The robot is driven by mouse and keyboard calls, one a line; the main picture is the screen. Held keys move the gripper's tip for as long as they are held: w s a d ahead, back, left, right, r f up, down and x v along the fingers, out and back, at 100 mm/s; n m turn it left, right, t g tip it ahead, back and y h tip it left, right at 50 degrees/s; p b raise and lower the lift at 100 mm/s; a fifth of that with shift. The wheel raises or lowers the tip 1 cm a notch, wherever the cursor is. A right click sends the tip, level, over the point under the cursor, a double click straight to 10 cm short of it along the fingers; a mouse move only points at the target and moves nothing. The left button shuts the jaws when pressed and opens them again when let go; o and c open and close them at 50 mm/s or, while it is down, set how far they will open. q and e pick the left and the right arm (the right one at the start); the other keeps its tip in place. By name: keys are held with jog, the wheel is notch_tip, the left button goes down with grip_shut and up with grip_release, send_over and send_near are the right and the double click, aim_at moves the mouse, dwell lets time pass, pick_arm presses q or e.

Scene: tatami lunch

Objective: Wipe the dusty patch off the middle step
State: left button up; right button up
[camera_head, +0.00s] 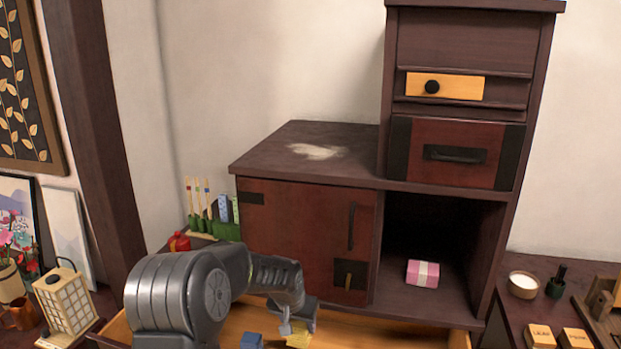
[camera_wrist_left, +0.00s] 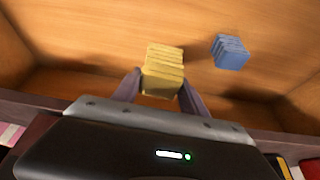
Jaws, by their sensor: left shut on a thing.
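The pale dusty patch (camera_head: 316,151) lies on the top of the dark wooden middle step (camera_head: 270,155) of the stepped chest. My left gripper (camera_head: 290,327) is low in front of the chest, over an open drawer (camera_head: 350,337). In the left wrist view my left gripper (camera_wrist_left: 160,88) is shut on a folded yellow cloth (camera_wrist_left: 163,65), which sits between the two fingers. The yellow cloth (camera_head: 299,341) shows only partly in the head view. A folded blue cloth (camera_wrist_left: 230,52) lies apart in the drawer. My right gripper is not in view.
A tall cabinet section (camera_head: 465,55) rises right of the step. A pink packet (camera_head: 423,273) sits in the open cubby below. A lantern (camera_head: 66,300) and framed pictures stand at left. The step top around the patch is clear.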

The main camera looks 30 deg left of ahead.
pick_arm(q)
jog(key=s+d+r+m, duration=0.1)
jog(key=s+d+r, duration=0.1)
jog(key=d, duration=0.9)
jog(key=s+d+r+m+h, duration=0.1)
jog(key=d+r+m, duration=0.1)
jog(key=d, duration=1)
jog(key=shift+s, duration=0.4)
